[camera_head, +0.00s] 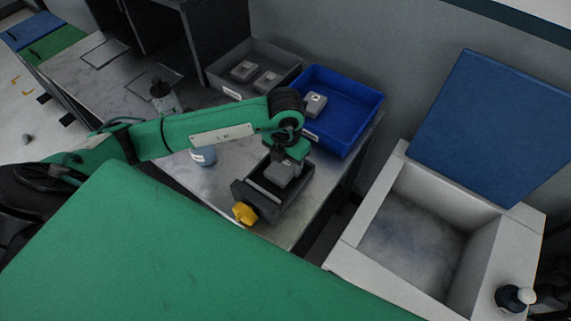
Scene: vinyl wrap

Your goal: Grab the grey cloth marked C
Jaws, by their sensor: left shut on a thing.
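My left arm reaches in from the left, and its gripper (288,160) points down over a dark open-topped holder (256,197) on the bench. The gripper is shut on a small grey folded cloth (279,174), at or just above the holder; whether they touch is not clear. No letter is readable on this cloth. Two more grey pieces, one at the back left (243,70) and one nearer (267,82), lie in the grey bin (225,88). Another grey piece (315,103) lies in the blue bin (345,121). My right gripper is not seen.
A spray bottle (162,96) and a pale blue container (203,155) stand on the bench. A white basin (355,242) with a blue lid (495,130) is at right. A large green surface (160,260) fills the foreground.

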